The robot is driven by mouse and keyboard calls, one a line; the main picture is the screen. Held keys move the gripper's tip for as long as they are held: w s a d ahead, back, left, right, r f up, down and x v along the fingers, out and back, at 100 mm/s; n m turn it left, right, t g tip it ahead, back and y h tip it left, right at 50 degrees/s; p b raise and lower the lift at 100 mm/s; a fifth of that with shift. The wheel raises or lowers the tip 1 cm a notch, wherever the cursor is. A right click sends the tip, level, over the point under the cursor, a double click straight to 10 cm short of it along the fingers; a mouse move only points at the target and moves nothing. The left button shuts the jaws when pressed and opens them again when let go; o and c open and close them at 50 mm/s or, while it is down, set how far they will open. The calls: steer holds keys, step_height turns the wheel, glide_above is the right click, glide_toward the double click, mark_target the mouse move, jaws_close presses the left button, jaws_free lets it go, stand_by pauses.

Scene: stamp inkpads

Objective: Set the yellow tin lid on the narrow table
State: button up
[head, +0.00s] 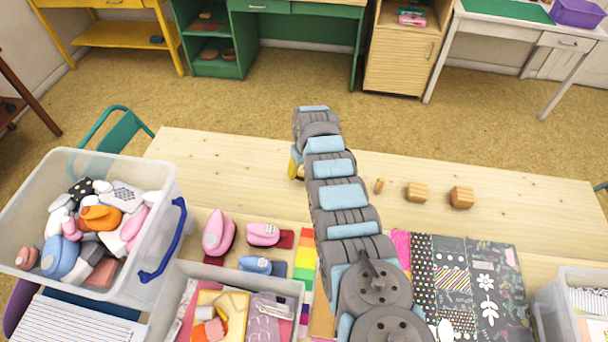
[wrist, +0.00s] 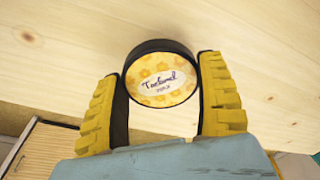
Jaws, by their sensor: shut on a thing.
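The yellow tin lid (wrist: 162,80) shows in the wrist view as a round disc with a dark rim and a yellow patterned, lettered face. My gripper (wrist: 158,68) is shut on it, with one yellow-padded finger on each side. Pale wood of the narrow table (wrist: 60,40) fills the background behind the lid. I cannot tell whether the lid touches the wood or is held above it. In the head view the long pale narrow table (head: 220,165) crosses the middle. My gripper (head: 294,163) is over its middle part, mostly behind my arm, and the lid is hidden there.
A clear bin (head: 165,205) of punches stands at left. Pink punches (head: 219,235) and patterned sheets (head: 470,290) lie nearer. The table's left part is clear.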

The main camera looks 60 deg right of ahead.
steer(key=shift+d+f+b, duration=0.1)
steer(key=shift+f+b, duration=1)
steer(key=shift+f, duration=0.4)
steer(key=shift+f, duration=0.15)
steer(key=o, duration=0.9)
steer(key=shift+o, duration=0.2)
